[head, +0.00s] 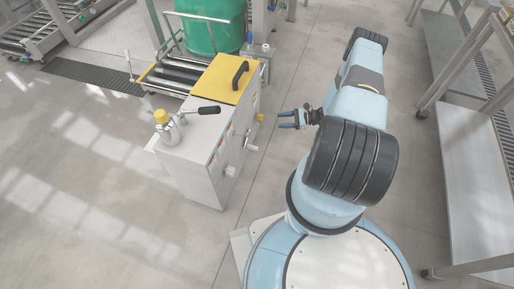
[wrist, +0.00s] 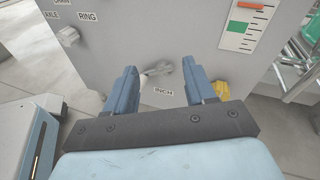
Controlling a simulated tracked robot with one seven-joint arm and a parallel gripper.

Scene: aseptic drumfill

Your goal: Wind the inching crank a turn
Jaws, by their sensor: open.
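The inching crank (wrist: 157,72) is a small grey lever on the side panel of a grey cabinet, just above the label INCH. In the wrist view it shows between my two blue fingers. In the head view it is a small pale piece (head: 250,146) on the cabinet's right side. My gripper (wrist: 159,72) is open and empty, its fingers pointing at the panel with one to each side of the crank in the picture. In the head view my gripper (head: 287,120) is clear of the cabinet, with a gap between them.
The cabinet (head: 196,146) has a yellow lid (head: 222,78) with a black handle. A grey knob (wrist: 68,36) near the RING label and a yellow knob (wrist: 221,90) flank the crank. A green drum (head: 211,28) stands behind.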

